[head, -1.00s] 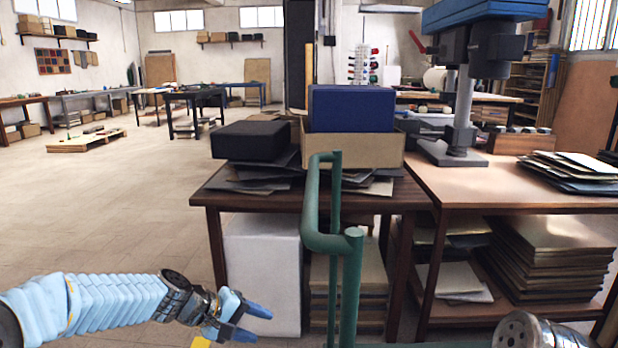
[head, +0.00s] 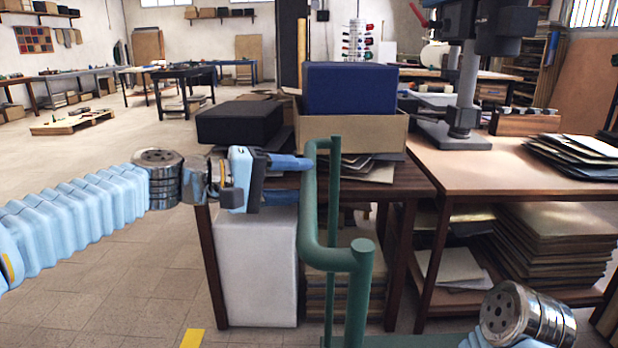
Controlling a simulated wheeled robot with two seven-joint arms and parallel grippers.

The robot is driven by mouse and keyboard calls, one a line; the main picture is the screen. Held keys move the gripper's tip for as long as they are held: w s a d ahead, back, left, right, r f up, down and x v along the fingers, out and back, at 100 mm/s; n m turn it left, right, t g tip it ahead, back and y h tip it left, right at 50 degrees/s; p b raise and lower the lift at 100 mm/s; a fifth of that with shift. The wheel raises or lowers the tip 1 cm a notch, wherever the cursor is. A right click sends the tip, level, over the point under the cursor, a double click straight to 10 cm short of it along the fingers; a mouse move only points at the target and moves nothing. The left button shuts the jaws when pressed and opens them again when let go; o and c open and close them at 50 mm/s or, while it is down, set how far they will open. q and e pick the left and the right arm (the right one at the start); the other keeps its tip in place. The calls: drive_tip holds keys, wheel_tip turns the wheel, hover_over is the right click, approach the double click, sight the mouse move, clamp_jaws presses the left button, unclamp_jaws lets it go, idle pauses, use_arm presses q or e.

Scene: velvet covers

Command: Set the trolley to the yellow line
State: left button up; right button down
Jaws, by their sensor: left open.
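The trolley's green tube handle (head: 311,210) stands in front of me, with an upright post (head: 356,290) nearer to me. A strip of its green deck (head: 410,341) shows at the bottom edge. A piece of the yellow line (head: 192,338) lies on the floor at the bottom, left of the trolley. My left gripper (head: 300,163) is open, its blue fingers pointing right, at the upper part of the green handle. I cannot tell whether they touch it. Part of my right arm shows at the bottom right; its gripper is out of view.
A dark wooden table (head: 405,180) behind the trolley bears a black box (head: 240,122) and a blue box (head: 350,88) in a cardboard tray. A white box (head: 256,270) stands below. A workbench (head: 540,180) with a drill press stands right.

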sight(309, 181)
use_arm(q)
drive_tip(key=shift+x, duration=1.6)
drive_tip(key=shift+c, duration=0.5)
drive_tip(key=shift+f, duration=0.1)
clamp_jaws()
